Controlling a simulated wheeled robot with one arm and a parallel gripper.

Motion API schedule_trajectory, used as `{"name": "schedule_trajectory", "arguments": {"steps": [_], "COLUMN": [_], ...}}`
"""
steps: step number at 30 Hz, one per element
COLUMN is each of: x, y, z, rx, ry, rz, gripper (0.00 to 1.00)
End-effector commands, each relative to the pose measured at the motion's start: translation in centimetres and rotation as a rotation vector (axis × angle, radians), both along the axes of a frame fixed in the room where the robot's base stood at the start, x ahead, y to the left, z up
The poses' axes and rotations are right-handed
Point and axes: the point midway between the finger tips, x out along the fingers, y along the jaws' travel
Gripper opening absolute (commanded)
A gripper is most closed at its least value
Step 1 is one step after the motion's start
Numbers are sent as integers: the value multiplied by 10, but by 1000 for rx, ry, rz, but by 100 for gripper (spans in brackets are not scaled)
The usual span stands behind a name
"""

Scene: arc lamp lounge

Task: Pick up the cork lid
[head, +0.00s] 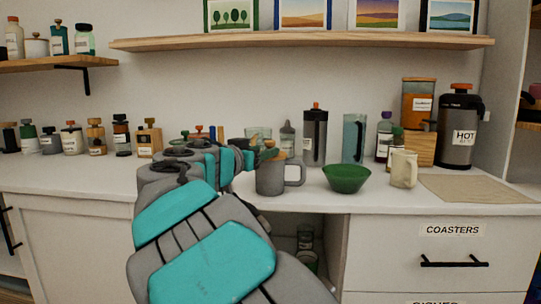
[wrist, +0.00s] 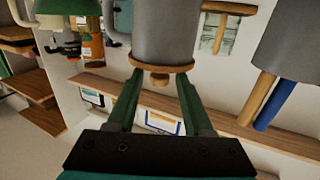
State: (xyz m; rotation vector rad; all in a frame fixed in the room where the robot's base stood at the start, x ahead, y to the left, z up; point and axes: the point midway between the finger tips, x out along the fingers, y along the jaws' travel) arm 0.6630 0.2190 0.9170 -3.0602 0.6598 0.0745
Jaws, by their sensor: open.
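The cork lid (wrist: 160,77) is a tan disc with a small knob. It sits on a grey mug (head: 270,178) standing on the counter. In the wrist view the picture is upside down, and the grey mug (wrist: 165,32) hangs from the top edge with the lid below it. My gripper (wrist: 160,84) is open, with one green finger on each side of the lid's knob. I cannot tell whether the fingers touch it. In the head view my gripper (head: 268,153) is at the mug's top and hides most of the lid.
A green bowl (head: 346,178) and a cream mug (head: 403,169) stand right of the grey mug. A dark tall flask (head: 315,137) and a teal pitcher (head: 353,138) stand behind. Several bottles line the left counter. A beige mat (head: 478,188) lies bare at the right. A shelf (head: 300,42) hangs above.

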Motion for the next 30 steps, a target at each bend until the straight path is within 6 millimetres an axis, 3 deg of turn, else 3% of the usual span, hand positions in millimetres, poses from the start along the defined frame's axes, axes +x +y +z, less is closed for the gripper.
{"name": "schedule_trajectory", "arguments": {"steps": [7,17,30], "x": [33,39,39], "y": [-13,-17,-17], "z": [-3,-3,-3], "rx": [0,0,0], "ry": [3,1,1], "rz": [-1,-2,-2], "gripper": [51,51,3]}}
